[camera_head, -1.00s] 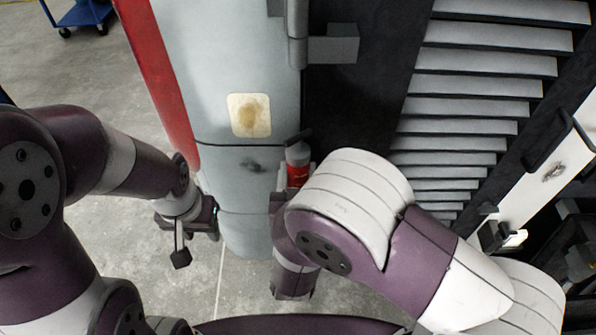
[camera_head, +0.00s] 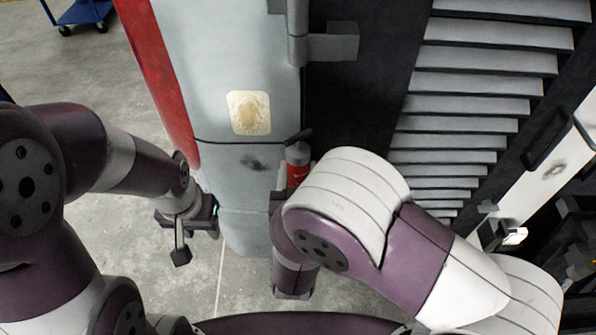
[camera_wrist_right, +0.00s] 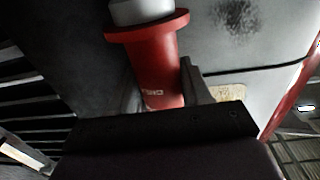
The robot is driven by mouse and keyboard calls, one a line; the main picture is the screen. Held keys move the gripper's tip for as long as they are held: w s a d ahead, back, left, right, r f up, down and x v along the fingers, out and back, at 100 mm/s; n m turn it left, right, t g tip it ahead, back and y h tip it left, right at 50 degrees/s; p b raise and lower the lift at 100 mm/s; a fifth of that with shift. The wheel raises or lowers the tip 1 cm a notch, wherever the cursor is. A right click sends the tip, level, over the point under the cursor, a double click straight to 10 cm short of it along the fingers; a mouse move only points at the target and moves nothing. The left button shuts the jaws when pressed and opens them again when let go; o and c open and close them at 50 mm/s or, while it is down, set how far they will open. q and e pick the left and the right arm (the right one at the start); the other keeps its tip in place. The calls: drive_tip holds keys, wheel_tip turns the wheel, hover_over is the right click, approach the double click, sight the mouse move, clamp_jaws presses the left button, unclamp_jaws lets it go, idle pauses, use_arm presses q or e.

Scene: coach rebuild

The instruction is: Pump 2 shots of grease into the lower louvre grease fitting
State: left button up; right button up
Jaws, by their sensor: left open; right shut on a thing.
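A red and grey grease gun (camera_head: 297,172) stands in front of the dark recess beside the pale panel. In the right wrist view its red body with a wide collar and grey top (camera_wrist_right: 152,62) fills the upper middle. My right gripper (camera_wrist_right: 160,105) is shut on it; in the head view my right arm hides most of that hand. My left gripper (camera_head: 187,232) is open and empty, low over the floor left of the pale panel. A louvre bank (camera_head: 470,100) of grey slats is at the right. I cannot make out the lower grease fitting.
The pale panel (camera_head: 205,70) has a red edge strip and a stained cream patch (camera_head: 248,112). A grey hinge bracket (camera_head: 332,42) juts out above the grease gun. A blue cart (camera_head: 86,12) stands far off at top left. Bare floor (camera_head: 80,75) lies at the left.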

drive_tip(key=shift+f+b, duration=0.8)
drive_tip(key=shift+f, duration=0.15)
idle(0.7)
drive_tip(key=shift+r, duration=0.15)
drive_tip(key=shift+r+p, duration=0.8)
drive_tip(key=shift+p, duration=0.1)
idle(0.6)
drive_tip(key=shift+f+b, duration=0.7)
drive_tip(key=shift+f, duration=0.25)
idle(0.8)
drive_tip(key=shift+r, duration=0.15)
drive_tip(key=shift+r+p, duration=0.8)
drive_tip(key=shift+p, duration=0.1)
drive_tip(key=shift+r, duration=0.15)
